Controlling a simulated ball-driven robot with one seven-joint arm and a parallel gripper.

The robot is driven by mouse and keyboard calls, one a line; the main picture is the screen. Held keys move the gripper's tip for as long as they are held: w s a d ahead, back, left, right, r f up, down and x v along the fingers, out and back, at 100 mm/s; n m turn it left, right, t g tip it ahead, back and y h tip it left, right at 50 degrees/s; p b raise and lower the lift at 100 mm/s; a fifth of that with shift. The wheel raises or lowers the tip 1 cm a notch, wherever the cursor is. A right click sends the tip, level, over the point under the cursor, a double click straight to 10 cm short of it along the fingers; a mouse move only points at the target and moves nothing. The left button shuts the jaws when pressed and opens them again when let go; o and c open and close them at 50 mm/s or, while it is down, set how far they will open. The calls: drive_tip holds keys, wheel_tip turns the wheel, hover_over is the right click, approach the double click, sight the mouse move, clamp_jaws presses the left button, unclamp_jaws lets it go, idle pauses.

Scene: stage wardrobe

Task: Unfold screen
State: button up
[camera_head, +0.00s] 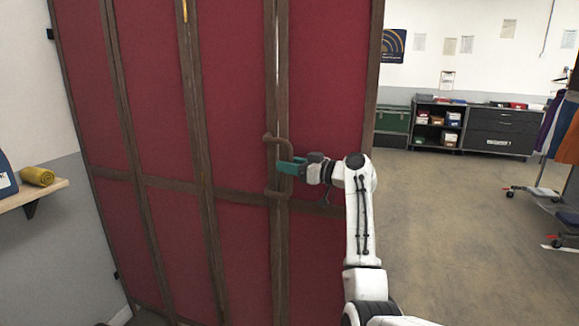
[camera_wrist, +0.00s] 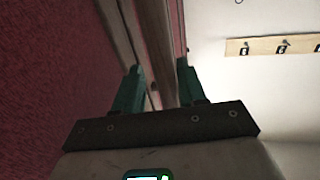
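A tall folding screen (camera_head: 235,80) with dark red panels and brown wooden frames fills the left and middle of the head view. Its panels stand at slight angles to each other. A brown C-shaped handle (camera_head: 268,168) sits on the frame post near the last panel (camera_head: 325,90). My gripper (camera_head: 287,166) is at the handle, its teal fingers close to the upright bar. In the wrist view my gripper (camera_wrist: 160,68) has its two fingers apart, with brown wood (camera_wrist: 153,30) showing between them. I cannot tell whether they touch the handle.
A shelf (camera_head: 30,198) with a yellow roll (camera_head: 37,176) is on the left wall. The floor (camera_head: 450,230) right of the screen is open. Dark cabinets (camera_head: 500,130) stand at the back, and a clothes rack (camera_head: 540,192) is at the right edge.

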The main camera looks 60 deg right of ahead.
drive_tip(key=shift+o, duration=0.5)
drive_tip(key=shift+s, duration=0.1)
drive_tip(key=s+b, duration=0.1)
drive_tip(key=s, duration=0.9)
drive_tip(key=shift+s+a, duration=0.3)
drive_tip(key=shift+s, duration=0.05)
